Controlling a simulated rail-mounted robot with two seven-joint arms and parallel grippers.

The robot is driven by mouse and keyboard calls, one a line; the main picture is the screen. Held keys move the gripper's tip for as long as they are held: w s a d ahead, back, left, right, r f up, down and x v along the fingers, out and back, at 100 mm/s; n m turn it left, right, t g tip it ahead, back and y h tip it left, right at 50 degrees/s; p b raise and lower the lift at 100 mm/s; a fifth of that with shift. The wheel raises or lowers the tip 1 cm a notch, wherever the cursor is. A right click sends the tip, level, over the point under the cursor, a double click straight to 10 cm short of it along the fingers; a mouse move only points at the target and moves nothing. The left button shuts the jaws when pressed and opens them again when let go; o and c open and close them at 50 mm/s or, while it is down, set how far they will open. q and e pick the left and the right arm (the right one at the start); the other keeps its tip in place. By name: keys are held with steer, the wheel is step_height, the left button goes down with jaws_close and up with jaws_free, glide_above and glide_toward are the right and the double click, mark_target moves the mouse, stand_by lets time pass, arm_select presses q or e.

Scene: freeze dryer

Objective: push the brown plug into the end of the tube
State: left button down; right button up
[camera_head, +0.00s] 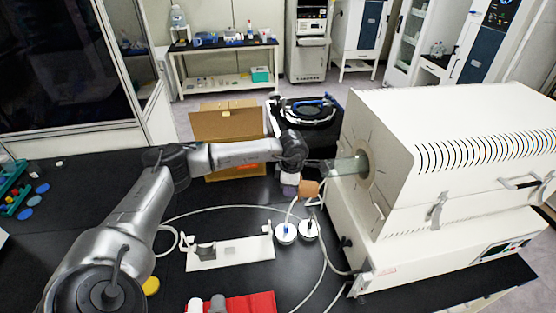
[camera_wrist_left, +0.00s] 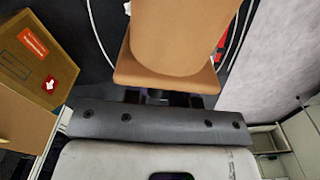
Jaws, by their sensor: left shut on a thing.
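The brown plug (camera_head: 308,189) is held by my left gripper (camera_head: 299,183), just left of and a little below the tube's open end in the head view. In the left wrist view the plug (camera_wrist_left: 185,38) fills the upper middle, its wide flange towards the gripper. The left gripper (camera_wrist_left: 165,98) is shut on it, the fingers mostly hidden behind the grey wrist edge. The clear glass tube (camera_head: 345,166) sticks out of the left side of the white furnace. The plug appears apart from the tube; the exact gap is hard to tell. My right gripper is not in view.
The white furnace (camera_head: 440,150) fills the right side. A cardboard box (camera_head: 225,125) stands behind my arm. A white stand (camera_head: 232,252), two white round caps with hoses (camera_head: 285,233) and a red mat (camera_head: 250,304) lie on the black bench in front. Hoses loop across the bench.

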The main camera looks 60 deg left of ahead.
arm_select(q)
steer(key=a+n, duration=0.1)
steer(key=w+a+r+n+p, duration=0.1)
steer(key=w+a+r+n, duration=0.1)
steer(key=shift+a+n+p, duration=0.3)
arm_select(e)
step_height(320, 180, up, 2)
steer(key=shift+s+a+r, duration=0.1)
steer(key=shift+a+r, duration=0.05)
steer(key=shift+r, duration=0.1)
arm_select(q)
steer(key=shift+w+d+r, duration=0.1)
steer(key=shift+w, duration=0.05)
stand_by(0.5)
stand_by(0.6)
steer(key=shift+w, duration=0.25)
steer(key=shift+w+d, duration=0.25)
steer(key=shift+w, duration=0.35)
steer(key=shift+w+d, duration=0.2)
steer(key=shift+w, duration=0.4)
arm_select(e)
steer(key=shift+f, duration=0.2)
arm_select(q)
steer(key=shift+w, duration=0.15)
